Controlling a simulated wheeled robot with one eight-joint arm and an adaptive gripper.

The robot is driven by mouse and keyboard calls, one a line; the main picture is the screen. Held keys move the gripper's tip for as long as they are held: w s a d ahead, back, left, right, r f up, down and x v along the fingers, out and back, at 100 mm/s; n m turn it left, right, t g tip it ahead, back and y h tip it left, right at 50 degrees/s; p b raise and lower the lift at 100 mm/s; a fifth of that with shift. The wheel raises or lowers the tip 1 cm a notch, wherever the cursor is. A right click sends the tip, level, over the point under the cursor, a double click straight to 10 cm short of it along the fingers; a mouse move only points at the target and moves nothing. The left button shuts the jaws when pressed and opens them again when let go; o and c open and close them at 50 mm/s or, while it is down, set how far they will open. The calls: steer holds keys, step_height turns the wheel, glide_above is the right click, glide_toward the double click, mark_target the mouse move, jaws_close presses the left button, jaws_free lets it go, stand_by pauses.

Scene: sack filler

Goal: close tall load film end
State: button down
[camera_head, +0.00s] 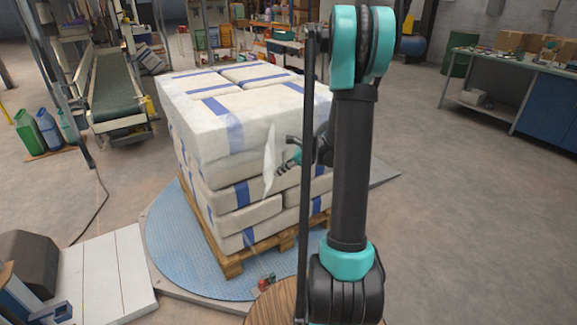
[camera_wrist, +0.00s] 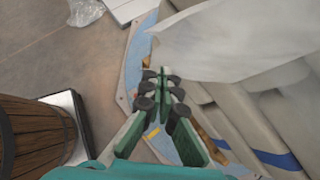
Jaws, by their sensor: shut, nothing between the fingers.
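The tall load (camera_head: 236,118) is a stack of white sacks with blue bands on a wooden pallet (camera_head: 232,268). The film end (camera_head: 269,162) is a pale, thin flap standing out from the load's near corner. My gripper (camera_head: 281,171) is beside the flap, to its right in the head view. In the wrist view, my gripper (camera_wrist: 165,82) is shut and empty. The film end (camera_wrist: 235,42) spreads just beyond and right of the fingertips there; I cannot tell whether they touch it. My arm hides the right part of the load in the head view.
The pallet stands on a round blue turntable (camera_head: 170,245). A wooden barrel (camera_wrist: 35,135) is at the left in the wrist view. A conveyor (camera_head: 115,88) is at the back left and a workbench (camera_head: 510,72) at the back right. Floor at right is clear.

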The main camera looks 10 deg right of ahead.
mark_target(261, 176)
steer(key=a, duration=0.1)
steer(key=w+a, duration=0.1)
steer(key=a, duration=0.1)
steer(key=w+a+f, duration=0.1)
steer(key=shift+w+a, duration=0.15)
steer(key=shift+a, duration=0.15)
